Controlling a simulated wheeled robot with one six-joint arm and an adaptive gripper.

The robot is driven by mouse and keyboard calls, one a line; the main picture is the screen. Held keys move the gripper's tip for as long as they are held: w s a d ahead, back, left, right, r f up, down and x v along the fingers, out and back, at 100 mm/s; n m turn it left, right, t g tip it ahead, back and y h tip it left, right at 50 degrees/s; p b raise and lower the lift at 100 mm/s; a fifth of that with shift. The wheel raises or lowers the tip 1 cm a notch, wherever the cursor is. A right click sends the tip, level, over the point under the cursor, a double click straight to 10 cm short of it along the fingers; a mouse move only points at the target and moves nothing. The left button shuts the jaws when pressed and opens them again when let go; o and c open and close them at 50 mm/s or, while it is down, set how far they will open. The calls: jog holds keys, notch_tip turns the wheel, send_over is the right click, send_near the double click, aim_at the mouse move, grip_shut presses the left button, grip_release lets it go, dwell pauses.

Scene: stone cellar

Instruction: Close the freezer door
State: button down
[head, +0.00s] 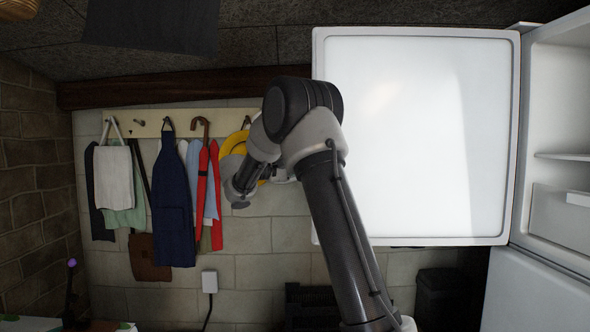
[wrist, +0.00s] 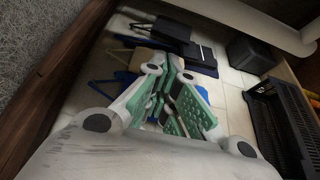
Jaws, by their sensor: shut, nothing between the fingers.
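The freezer door (head: 425,140) is a large white panel in the head view, standing wide open. Its hinge side is at the right, against the open freezer compartment (head: 560,140), where pale shelves show. My arm crosses in front of the door's left edge. The end of my arm is left of the door, in front of the wall; its fingers are not clear there. In the wrist view my gripper (wrist: 167,80) shows green-padded fingers that are closed and empty. I see no contact with the door.
A coat rack (head: 180,120) with hanging clothes is on the tiled wall at left. A white lower panel (head: 535,295) is below the freezer compartment. A dark bin (head: 447,295) stands beneath the door. A dark crate (wrist: 285,125) shows in the wrist view.

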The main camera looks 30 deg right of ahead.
jog(key=shift+s+d, duration=0.3)
jog(key=shift+s, duration=0.7)
jog(key=shift+s+d, duration=0.25)
jog(key=shift+s, duration=0.75)
